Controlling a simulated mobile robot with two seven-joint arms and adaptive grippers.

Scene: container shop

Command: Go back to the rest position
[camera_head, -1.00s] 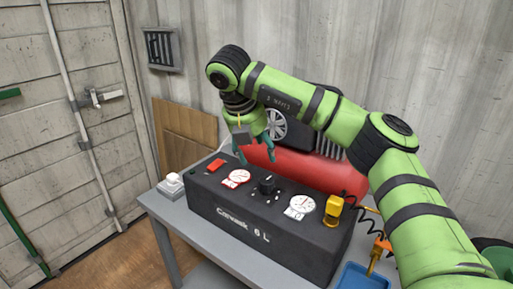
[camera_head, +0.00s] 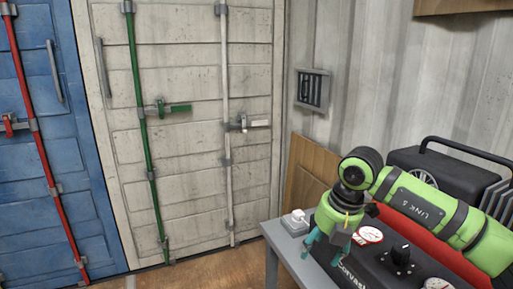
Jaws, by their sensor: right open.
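My right arm comes in from the right edge, green with black bands. My right gripper (camera_head: 326,243) points down over the left front end of the black compressor box (camera_head: 372,268), with its teal fingers apart and nothing seen between them. Whether the fingers touch the box cannot be told. The box stands on a grey table (camera_head: 287,256) and carries a red-rimmed gauge (camera_head: 369,235) and a black knob (camera_head: 401,256). My left gripper is not in view.
A white plug in a grey socket (camera_head: 295,222) sits at the table's left corner. A red tank (camera_head: 432,243) and black compressor stand behind. Closed container doors (camera_head: 190,130) fill the left. Bare wooden floor (camera_head: 200,275) lies before them.

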